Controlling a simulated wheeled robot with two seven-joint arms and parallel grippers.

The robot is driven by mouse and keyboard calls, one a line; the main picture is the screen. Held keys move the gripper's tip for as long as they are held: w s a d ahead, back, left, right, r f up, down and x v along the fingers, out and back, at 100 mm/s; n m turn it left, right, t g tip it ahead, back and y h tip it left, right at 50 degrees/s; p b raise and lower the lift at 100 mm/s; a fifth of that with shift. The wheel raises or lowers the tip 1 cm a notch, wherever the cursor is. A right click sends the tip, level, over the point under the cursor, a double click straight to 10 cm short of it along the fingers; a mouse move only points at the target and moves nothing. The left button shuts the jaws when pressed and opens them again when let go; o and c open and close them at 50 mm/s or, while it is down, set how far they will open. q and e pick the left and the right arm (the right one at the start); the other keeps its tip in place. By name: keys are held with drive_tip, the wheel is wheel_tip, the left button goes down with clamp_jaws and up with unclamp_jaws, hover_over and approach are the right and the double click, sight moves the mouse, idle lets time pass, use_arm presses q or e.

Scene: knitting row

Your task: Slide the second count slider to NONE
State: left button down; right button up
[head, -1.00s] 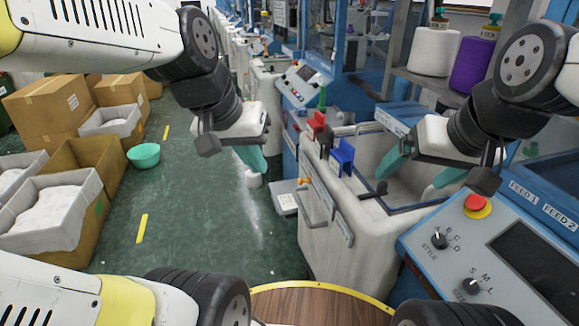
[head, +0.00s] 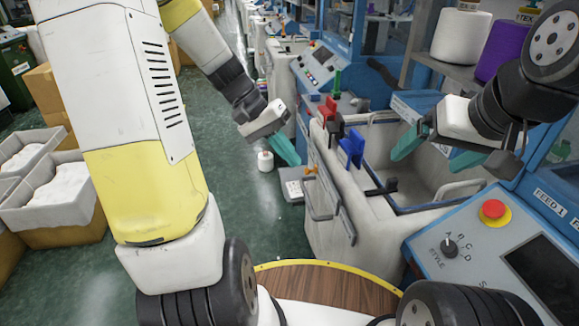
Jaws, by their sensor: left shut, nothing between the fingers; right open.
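A row of upright coloured tabs stands along the left rim of the near machine's open bin: a red tab (head: 328,108) at the back, a blue tab (head: 351,149) nearer, and a black lever (head: 383,188) nearest. I cannot tell which part is the second count slider, and no NONE label is readable. My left gripper (head: 294,162) is shut and empty, in the air left of the tabs and apart from them. My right gripper (head: 424,165) is open and empty, over the bin, right of the blue tab.
An orange knob (head: 311,170) and a grey side handle (head: 319,202) stick out of the bin's left side. A control panel (head: 470,235) with a red button (head: 494,210) is at the right.

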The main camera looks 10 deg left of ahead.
sight(313, 160)
use_arm(q)
drive_tip(key=w+a+f+n+t+h, duration=0.35)
drive_tip(key=w+f+h, duration=0.2)
drive_tip(key=f, duration=0.45)
drive_tip(key=w+a+f+n+t+h, duration=0.2)
drive_tip(key=w+a+f+t+h, duration=0.15)
drive_tip(key=w+f, duration=0.5)
drive_tip(key=x, duration=0.3)
drive_tip(key=s+x, duration=0.1)
drive_tip(key=x, duration=0.6)
drive_tip(key=shift+s+d+f, duration=0.25)
drive_tip(key=shift+d+f, duration=0.1)
drive_tip(key=shift+f, duration=0.05)
drive_tip(key=shift+w, duration=0.1)
drive_tip(key=shift+w+a, duration=0.65)
drive_tip(key=shift+w, duration=0.9)
drive_tip(key=shift+w+a, duration=0.7)
drive_tip(key=shift+w, duration=0.85)
drive_tip(key=shift+w+a, duration=0.65)
drive_tip(key=shift+w, duration=0.9)
drive_tip(key=shift+s+d, duration=0.2)
drive_tip(key=shift+s, duration=0.4)
drive_tip(key=v, duration=0.8)
drive_tip(key=shift+f, duration=0.15)
